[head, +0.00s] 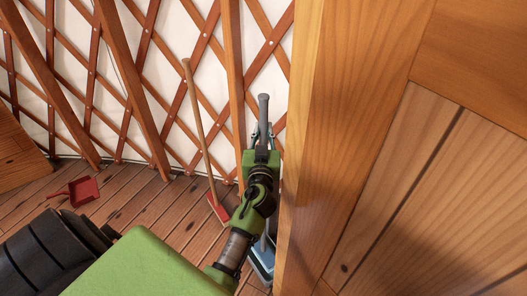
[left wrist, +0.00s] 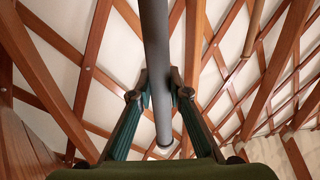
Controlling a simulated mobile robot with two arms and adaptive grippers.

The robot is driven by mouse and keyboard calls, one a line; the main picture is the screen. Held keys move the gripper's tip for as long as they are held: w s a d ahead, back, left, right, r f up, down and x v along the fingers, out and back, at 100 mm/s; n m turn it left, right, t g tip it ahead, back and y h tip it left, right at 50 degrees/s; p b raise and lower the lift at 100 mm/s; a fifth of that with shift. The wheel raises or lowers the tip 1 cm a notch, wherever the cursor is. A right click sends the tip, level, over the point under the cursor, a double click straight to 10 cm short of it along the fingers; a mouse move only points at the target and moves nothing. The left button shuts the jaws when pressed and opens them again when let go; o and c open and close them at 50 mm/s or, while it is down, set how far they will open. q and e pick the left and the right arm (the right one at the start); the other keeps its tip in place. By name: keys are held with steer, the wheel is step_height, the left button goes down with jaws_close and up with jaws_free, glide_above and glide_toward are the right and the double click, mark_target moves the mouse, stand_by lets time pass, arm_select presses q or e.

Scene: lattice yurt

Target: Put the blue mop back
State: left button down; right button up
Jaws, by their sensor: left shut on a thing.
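The blue mop has a grey handle (head: 263,104) that stands roughly upright near the lattice wall, and its blue head (head: 262,266) is low by the floor, partly hidden by my arm and the wooden panel. I cannot tell whether the head touches the floor. My left gripper (head: 263,133) is shut on the handle near its upper end. In the left wrist view the grey handle (left wrist: 155,40) runs between the fingers of my left gripper (left wrist: 160,80). My right gripper is not in view.
A large wooden panel (head: 350,110) stands close to the right of the mop. A red broom (head: 218,208) with a wooden handle leans on the lattice wall (head: 120,50) to the left. A red dustpan (head: 83,191) lies on the plank floor (head: 130,205).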

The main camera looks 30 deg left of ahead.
mark_target(263, 143)
arm_select(q)
step_height(263, 143, down, 4)
steer(key=shift+r+b, duration=0.2)
steer(key=shift+b, duration=0.4)
steer(key=shift+f, duration=0.4)
steer(key=shift+f, duration=0.1)
steer(key=c, duration=1.9)
jaws_free()
steer(key=shift+f, duration=0.1)
steer(key=shift+d, duration=0.1)
